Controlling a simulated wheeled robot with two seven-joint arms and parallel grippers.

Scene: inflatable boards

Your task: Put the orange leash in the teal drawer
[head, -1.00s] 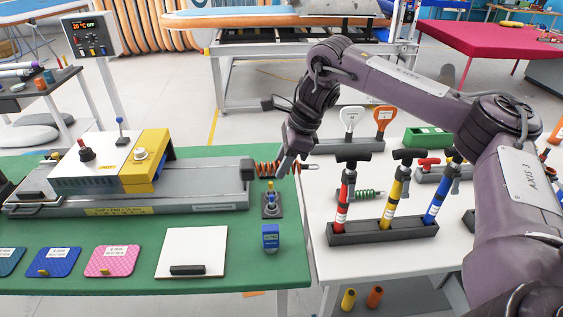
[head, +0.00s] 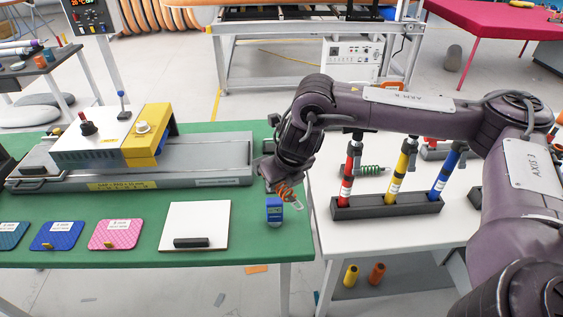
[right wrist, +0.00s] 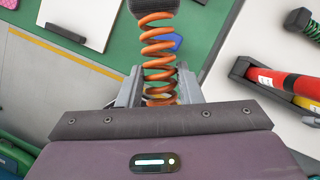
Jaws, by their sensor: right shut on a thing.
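The orange leash (head: 286,195) is a springy coil with a dark end piece. My right gripper (head: 274,184) is shut on it above the green table's right edge, and part of the coil hides behind the gripper. In the right wrist view the coil (right wrist: 157,47) runs up from between the two grey fingers (right wrist: 160,92) to a dark block at the top. I see no drawer that is clearly teal; a teal pad (head: 12,236) lies at the green table's far left. My left gripper is not in view.
A blue gauge (head: 274,211) stands just below the gripper. A grey machine with a yellow block (head: 148,145) fills the table's back. Pink and blue pads and a white panel (head: 193,222) lie in front. A pump rack (head: 385,207) stands on the white table.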

